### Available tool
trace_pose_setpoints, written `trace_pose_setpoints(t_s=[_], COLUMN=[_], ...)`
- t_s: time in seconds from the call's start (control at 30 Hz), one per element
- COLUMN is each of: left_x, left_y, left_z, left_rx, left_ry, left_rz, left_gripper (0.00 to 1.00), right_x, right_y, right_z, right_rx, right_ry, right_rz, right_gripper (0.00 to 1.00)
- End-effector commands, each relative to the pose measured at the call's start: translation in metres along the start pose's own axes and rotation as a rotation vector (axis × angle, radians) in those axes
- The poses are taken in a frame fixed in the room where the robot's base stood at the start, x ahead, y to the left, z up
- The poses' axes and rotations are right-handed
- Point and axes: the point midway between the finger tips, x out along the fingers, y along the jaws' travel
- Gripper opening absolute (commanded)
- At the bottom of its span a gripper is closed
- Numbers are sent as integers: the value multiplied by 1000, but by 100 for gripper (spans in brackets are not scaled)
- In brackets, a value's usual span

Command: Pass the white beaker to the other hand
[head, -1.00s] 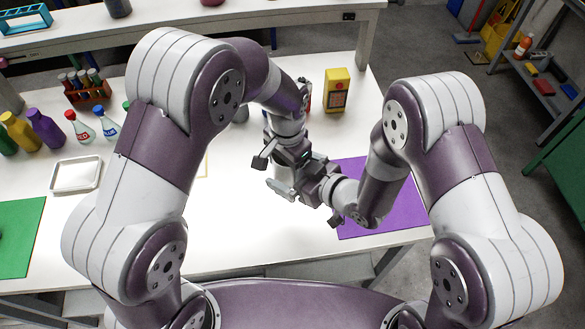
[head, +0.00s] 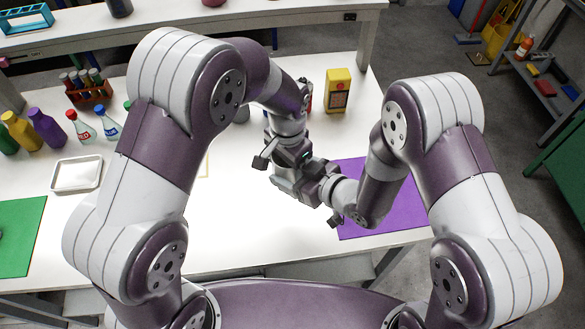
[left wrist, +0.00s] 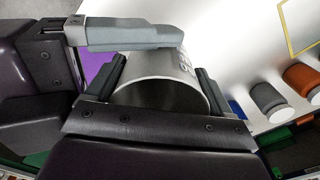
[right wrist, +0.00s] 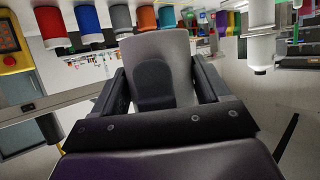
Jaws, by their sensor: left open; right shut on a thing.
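The white beaker (left wrist: 165,95) looks grey in the left wrist view, its open round mouth facing the camera. It is between the two spread fingers of my left gripper (left wrist: 160,85), which is open around it. A light grey finger of my right gripper (left wrist: 130,35) lies across the beaker's far side there. In the right wrist view the beaker's wall (right wrist: 165,55) fills the space between my right gripper's fingers (right wrist: 162,85), which are shut on it. In the head view my right gripper (head: 288,183) meets my left gripper above the table; the beaker is mostly hidden there.
The white table (head: 230,225) is clear at front centre. A purple mat (head: 350,175) lies to the right, a green mat (head: 20,235) and white tray (head: 77,174) to the left. A yellow box (head: 338,90) stands behind the grippers; several bottles (head: 47,127) stand at left.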

Motion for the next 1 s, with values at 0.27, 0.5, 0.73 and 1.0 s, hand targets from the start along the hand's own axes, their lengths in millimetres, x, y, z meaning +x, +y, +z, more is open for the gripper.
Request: trace_pose_setpoints(t_s=[0.27,0.5,0.73,1.0], left_x=[-39,-74,-79,-72], left_y=[2,2,-16,-58], left_z=[-2,-1,-7,88], left_rx=[3,2,-214,-765], left_ry=[6,4,71,182], left_rz=[1,2,40,28], left_gripper=[100,100,100,100], right_x=[1,1,1,0], right_y=[0,0,0,0], right_z=[0,0,0,0], right_rx=[-1,-1,0,0], right_ry=[-1,-1,-2,-1], right_rz=[0,0,0,1], right_gripper=[46,46,46,46])
